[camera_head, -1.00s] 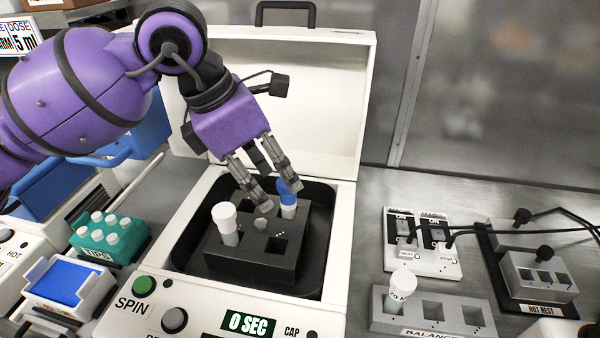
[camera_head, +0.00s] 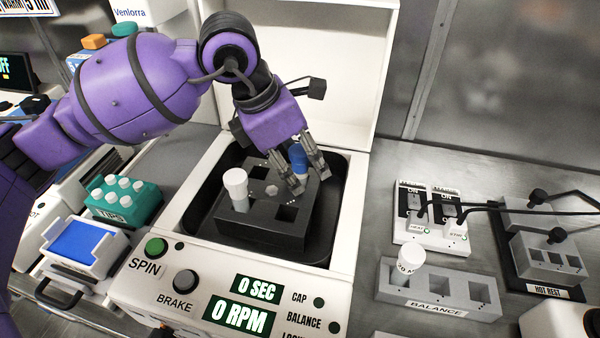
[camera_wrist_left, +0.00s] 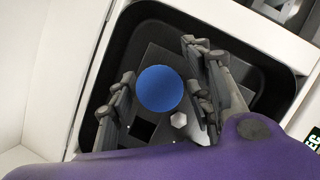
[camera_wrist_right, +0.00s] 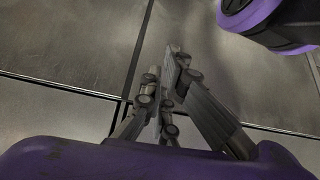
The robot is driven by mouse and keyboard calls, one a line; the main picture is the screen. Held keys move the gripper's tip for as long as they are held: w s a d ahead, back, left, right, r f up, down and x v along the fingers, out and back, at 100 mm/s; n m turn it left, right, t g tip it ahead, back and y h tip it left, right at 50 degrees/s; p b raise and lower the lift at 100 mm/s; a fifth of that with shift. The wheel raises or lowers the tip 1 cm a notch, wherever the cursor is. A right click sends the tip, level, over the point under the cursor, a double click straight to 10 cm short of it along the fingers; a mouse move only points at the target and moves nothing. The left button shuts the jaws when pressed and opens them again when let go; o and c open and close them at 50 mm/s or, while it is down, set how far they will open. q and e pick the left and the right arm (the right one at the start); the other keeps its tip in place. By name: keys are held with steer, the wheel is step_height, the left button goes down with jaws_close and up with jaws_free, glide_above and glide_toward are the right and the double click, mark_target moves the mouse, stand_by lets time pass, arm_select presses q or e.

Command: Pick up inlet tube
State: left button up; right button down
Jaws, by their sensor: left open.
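A blue-capped tube (camera_head: 298,157) stands in a black block (camera_head: 262,232) inside the open white centrifuge (camera_head: 340,240). My left gripper (camera_head: 311,178) is open and points down over it, with one finger on each side of the blue cap. In the left wrist view the round blue cap (camera_wrist_left: 160,88) lies between the spread fingers, with a gap visible on both sides. The tube below the cap is mostly hidden by the fingers. A white-capped tube (camera_head: 236,186) stands in the same block to the left. My right gripper (camera_wrist_right: 165,85) has its fingers close together and empty.
The raised centrifuge lid (camera_head: 340,60) stands behind the arm. A grey balance rack (camera_head: 438,290) with a white-capped tube (camera_head: 408,262) is at the right, near a switch panel (camera_head: 430,225) with cables. A teal tips rack (camera_head: 125,203) is at the left.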

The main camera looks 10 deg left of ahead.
arm_select(q)
jaws_close()
steer(key=shift+r, duration=0.15)
